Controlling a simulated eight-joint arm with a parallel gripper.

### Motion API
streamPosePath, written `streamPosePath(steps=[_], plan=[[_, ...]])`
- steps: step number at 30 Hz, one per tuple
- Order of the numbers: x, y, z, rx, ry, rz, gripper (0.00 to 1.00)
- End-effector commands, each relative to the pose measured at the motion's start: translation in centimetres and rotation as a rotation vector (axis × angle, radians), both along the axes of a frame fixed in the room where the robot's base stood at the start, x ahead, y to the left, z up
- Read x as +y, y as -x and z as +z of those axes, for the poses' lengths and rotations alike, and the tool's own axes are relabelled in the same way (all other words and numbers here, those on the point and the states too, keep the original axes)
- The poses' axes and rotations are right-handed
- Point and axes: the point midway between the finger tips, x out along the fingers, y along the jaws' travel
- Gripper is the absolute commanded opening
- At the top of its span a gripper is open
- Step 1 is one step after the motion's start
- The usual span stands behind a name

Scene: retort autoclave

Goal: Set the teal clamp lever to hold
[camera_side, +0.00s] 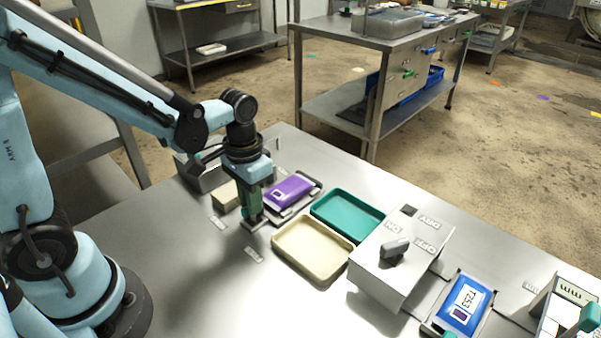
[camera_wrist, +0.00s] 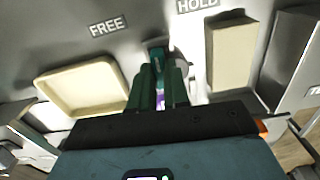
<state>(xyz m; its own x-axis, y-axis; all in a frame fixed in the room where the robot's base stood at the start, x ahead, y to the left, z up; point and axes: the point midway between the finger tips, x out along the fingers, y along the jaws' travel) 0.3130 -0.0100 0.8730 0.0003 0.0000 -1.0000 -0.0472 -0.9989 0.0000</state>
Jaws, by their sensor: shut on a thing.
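My gripper (camera_side: 253,222) points down at the bench by the purple pouch (camera_side: 291,190). In the wrist view my gripper (camera_wrist: 160,88) is shut on the teal clamp lever (camera_wrist: 157,56). The lever's end shows just beyond the fingers; the rest is hidden by them. It lies between the FREE label (camera_wrist: 107,27) and the HOLD label (camera_wrist: 197,4), at neither one. In the side view the lever is mostly hidden by my gripper. A sliver of purple shows between the fingers in the wrist view.
A cream block (camera_side: 226,195) stands close to my gripper on one side, a cream tray (camera_side: 276,246) on the other. A teal tray (camera_side: 319,210), a box with a grey knob (camera_side: 377,275) and a blue pouch (camera_side: 462,303) are farther right. The bench front is clear.

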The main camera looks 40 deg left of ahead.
Motion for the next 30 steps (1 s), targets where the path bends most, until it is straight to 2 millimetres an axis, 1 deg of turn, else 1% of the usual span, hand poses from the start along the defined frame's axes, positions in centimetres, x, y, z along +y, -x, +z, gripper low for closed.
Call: streamPosePath(steps=[9, 18, 24, 30], plan=[[-0.01, 0.00, 0.05, 0.001, 0.000, -0.300, 0.00], [-0.01, 0.00, 0.05, 0.001, 0.001, -0.548, 0.00], [-0.01, 0.00, 0.05, 0.001, 0.001, -0.663, 0.00], [-0.01, 0.00, 0.05, 0.002, 0.001, -0.728, 0.00]])
